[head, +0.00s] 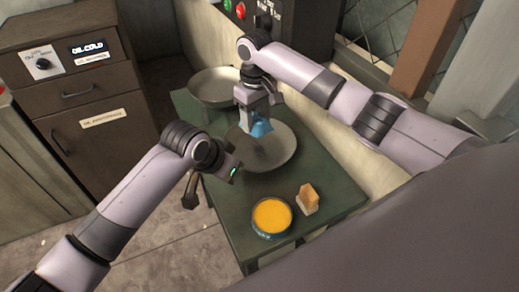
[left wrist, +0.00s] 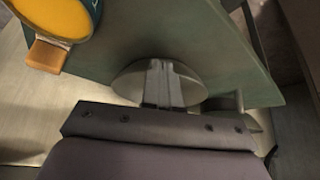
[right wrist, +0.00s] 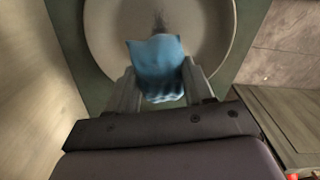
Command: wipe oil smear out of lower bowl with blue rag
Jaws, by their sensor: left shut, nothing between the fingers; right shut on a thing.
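The lower bowl (head: 286,153) is a wide, shallow grey-beige dish on the green table. A dark smear (right wrist: 160,22) shows on its inside in the right wrist view. My right gripper (head: 259,117) is shut on the blue rag (head: 262,129), which hangs over the bowl; I cannot tell whether the rag touches it. The rag also shows between the fingers in the right wrist view (right wrist: 158,66). My left gripper (left wrist: 161,68) is shut and empty in the left wrist view, with a round dish behind its fingers.
A second bowl (head: 213,83) sits at the table's far end. A tin of yellow-orange stuff (head: 271,216) and a tan block (head: 307,199) stand at the near end of the green table (head: 326,176). A drawer cabinet (head: 85,100) stands at left. A wall lies along the right.

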